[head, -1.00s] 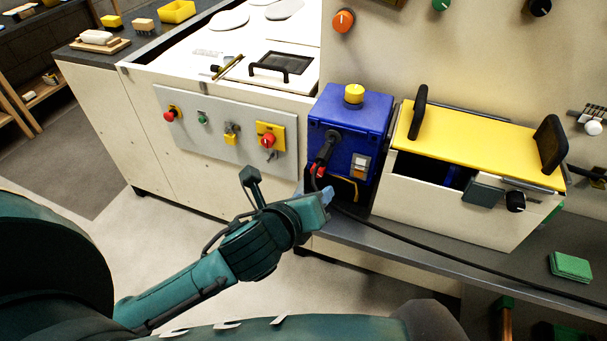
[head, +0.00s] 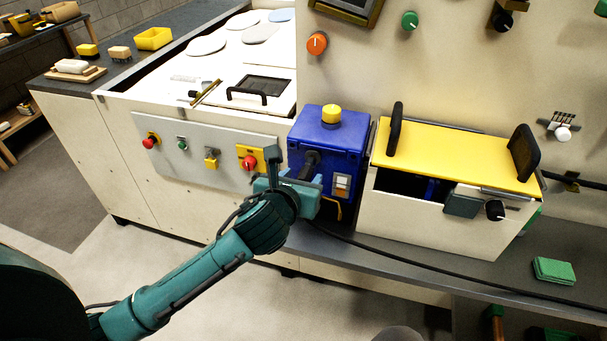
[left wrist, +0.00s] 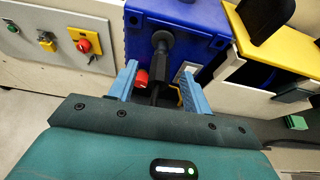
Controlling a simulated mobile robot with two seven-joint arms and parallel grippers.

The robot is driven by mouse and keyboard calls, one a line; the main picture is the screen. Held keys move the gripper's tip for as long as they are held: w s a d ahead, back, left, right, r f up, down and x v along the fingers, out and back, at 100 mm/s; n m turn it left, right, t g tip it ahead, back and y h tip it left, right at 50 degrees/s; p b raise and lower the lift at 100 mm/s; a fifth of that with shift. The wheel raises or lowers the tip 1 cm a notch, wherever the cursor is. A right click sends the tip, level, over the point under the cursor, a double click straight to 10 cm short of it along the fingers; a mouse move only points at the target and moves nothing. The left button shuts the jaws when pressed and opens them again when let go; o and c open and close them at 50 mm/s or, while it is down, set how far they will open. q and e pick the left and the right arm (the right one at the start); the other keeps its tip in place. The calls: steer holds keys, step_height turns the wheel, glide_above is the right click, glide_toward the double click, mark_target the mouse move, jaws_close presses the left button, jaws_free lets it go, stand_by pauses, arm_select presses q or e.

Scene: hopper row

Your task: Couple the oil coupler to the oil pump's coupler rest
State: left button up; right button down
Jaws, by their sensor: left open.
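The oil pump is a blue box (head: 330,146) with a yellow knob on top, standing on the grey bench. A black handle-like part, seemingly the oil coupler (left wrist: 160,58), is at its front face and points down toward my gripper in the left wrist view. A red piece (left wrist: 142,77) shows beside its lower end. I cannot tell the coupler rest apart from it. My left gripper (head: 303,186) is in front of the pump, open, with its two blue fingers (left wrist: 160,84) on either side of the black part. It partly hides the pump's lower front in the head view. My right gripper is not in view.
A white bin with a yellow lid (head: 455,158) and black handles stands right of the pump. A black hose (head: 400,256) runs along the bench to the right. A green pad (head: 553,270) lies at the bench's right. A grey control panel (head: 205,150) is left.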

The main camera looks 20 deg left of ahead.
mark_target(307, 172)
arm_select(q)
steer(key=shift+x, duration=1.35)
steer(key=shift+c, duration=0.2)
jaws_close()
